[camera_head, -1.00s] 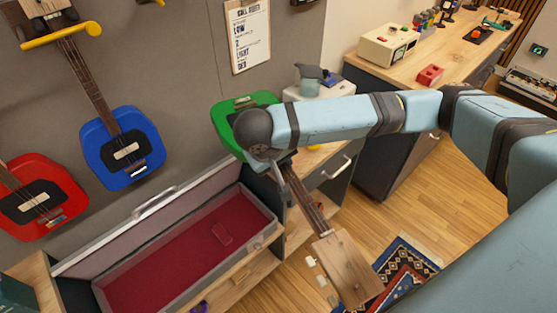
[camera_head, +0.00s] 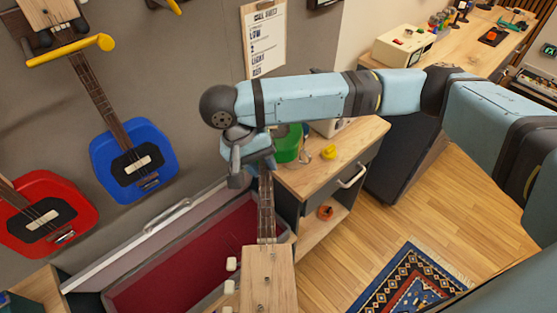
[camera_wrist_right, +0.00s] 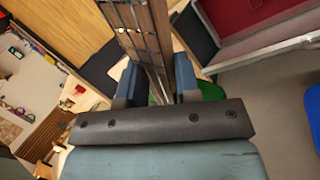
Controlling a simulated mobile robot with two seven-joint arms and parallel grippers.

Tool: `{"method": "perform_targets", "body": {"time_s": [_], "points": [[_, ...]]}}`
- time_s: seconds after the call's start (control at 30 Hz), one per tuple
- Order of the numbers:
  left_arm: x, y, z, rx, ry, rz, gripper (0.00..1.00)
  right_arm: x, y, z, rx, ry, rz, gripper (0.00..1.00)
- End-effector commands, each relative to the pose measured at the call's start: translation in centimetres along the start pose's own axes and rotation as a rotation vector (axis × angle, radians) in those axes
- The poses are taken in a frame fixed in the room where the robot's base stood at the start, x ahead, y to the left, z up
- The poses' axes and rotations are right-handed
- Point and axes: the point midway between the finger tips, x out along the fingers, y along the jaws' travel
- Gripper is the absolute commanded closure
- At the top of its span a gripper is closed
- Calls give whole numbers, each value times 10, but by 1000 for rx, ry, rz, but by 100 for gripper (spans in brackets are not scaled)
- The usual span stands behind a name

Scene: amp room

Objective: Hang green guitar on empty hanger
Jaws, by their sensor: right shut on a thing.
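The green guitar is held in my right gripper (camera_head: 258,160) by its neck (camera_head: 266,212). Its wooden headstock (camera_head: 268,278) points toward the camera, and its green body (camera_head: 288,146) is mostly hidden behind the gripper and arm. In the right wrist view, the gripper's fingers (camera_wrist_right: 158,82) are on either side of the neck (camera_wrist_right: 148,35), with a little green showing beyond. A yellow hanger (camera_head: 173,6) shows only partly at the top edge, with no guitar seen on it. Another yellow hanger (camera_head: 72,48) holds the blue guitar (camera_head: 130,165). My left gripper is out of view.
A red guitar (camera_head: 45,210) hangs at the left. A wooden cabinet (camera_head: 345,150) stands to the right, with a yellow item (camera_head: 328,152) on top. A paper list (camera_head: 265,40) hangs on the wall.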

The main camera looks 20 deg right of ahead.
Motion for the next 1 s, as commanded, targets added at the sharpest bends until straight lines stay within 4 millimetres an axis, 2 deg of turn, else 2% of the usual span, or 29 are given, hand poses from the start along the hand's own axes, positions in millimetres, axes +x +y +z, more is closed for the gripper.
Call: {"method": "perform_targets", "body": {"time_s": [0.03,0.27,0.5,1.0], "points": [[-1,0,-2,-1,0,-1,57,-9,-4,0,18,-25,-7,100],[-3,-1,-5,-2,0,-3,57,-31,-22,9,113,-176,-36,100],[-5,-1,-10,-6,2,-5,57,-66,-40,16,309,-430,-122,100],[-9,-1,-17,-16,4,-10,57,-118,-47,14,741,-870,-438,100]]}}
